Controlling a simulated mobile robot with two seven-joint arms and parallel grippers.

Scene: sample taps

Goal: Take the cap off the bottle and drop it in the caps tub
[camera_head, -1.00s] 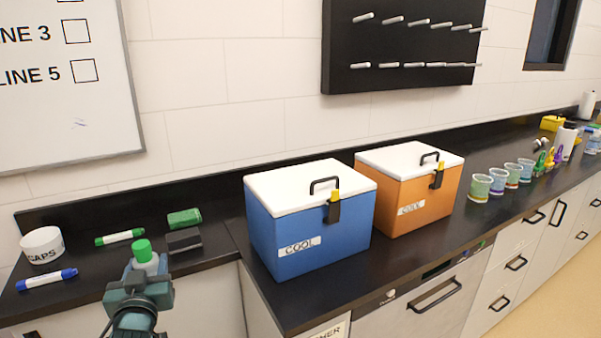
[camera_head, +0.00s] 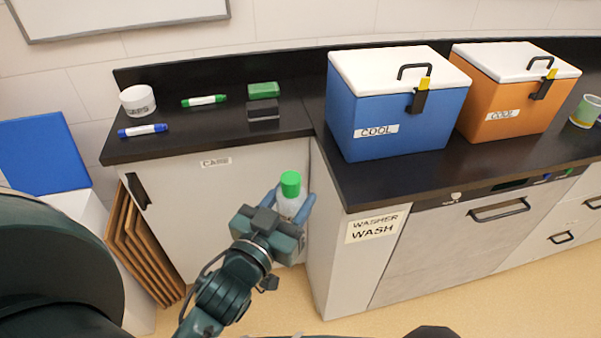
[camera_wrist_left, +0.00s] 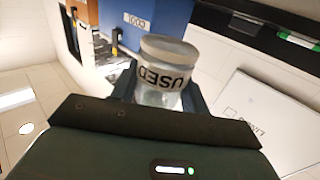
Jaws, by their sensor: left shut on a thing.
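My left gripper (camera_head: 290,203) is shut on the bottle (camera_head: 292,210), a small clear one with a green cap (camera_head: 290,184) on top. In the head view it holds the bottle roughly upright, in front of the cabinet door. In the left wrist view the bottle (camera_wrist_left: 160,92) shows between the fingers with a "USED" label; no green cap can be made out there. The caps tub (camera_head: 138,105), white with a "CAPS" label, stands on the dark counter at the left, up and left of the gripper. My right gripper is not in view.
A blue marker (camera_head: 142,130), a green marker (camera_head: 204,100), a green block (camera_head: 263,90) and a dark block (camera_head: 263,111) lie on the counter (camera_head: 200,130). A blue cool box (camera_head: 395,115) and an orange one (camera_head: 515,105) stand to the right.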

